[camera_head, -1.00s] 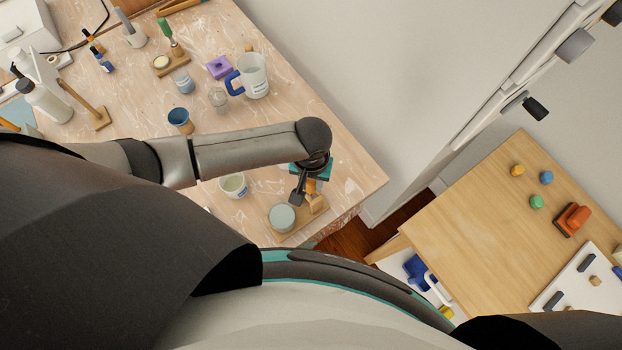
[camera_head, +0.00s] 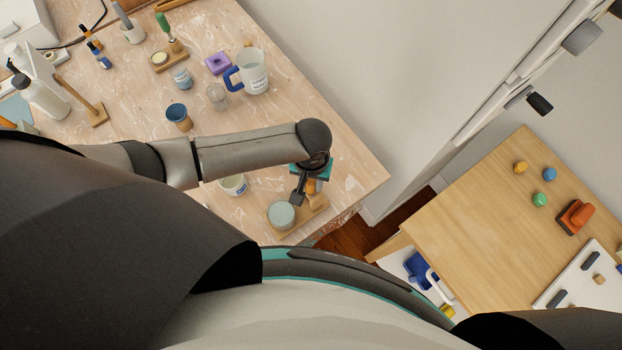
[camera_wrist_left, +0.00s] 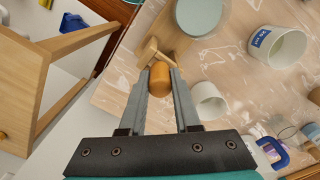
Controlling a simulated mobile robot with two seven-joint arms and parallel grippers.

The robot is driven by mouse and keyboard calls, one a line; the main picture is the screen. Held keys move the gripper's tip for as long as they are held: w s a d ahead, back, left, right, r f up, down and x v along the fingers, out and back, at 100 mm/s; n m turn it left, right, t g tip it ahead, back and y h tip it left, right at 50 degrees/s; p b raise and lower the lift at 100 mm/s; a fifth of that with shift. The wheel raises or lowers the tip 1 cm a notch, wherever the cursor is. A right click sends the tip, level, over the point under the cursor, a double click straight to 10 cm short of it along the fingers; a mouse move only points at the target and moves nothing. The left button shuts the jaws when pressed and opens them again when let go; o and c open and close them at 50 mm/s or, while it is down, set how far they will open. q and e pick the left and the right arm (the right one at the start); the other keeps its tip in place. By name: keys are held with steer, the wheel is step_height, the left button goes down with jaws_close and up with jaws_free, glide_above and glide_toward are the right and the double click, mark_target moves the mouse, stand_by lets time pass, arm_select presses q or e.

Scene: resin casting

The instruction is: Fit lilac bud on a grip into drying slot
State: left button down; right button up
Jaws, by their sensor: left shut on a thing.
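My left gripper (camera_head: 300,190) is low over the near right corner of the marbled bench. In the left wrist view its fingers (camera_wrist_left: 160,80) are shut on an orange-brown wooden grip (camera_wrist_left: 159,80). The grip's far end meets a small pale wooden piece (camera_wrist_left: 149,53) on a wooden stand (camera_wrist_left: 142,22); I cannot tell whether it is seated there. No lilac bud shows on the grip; that end is hidden. The stand also shows in the head view (camera_head: 317,207), with a pale green round disc (camera_head: 281,214) on it. My right gripper is not in view.
A white cup with a blue label (camera_head: 233,184) stands close left of the stand. A gap separates the bench from a wooden table (camera_head: 480,220) at right.

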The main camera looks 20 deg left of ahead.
arm_select(q)
steer(key=shift+f, duration=0.15)
steer(key=c, duration=0.5)
jaws_free()
steer(key=shift+c, duration=0.2)
step_height(320, 180, up, 15)
steer(key=p, duration=0.3)
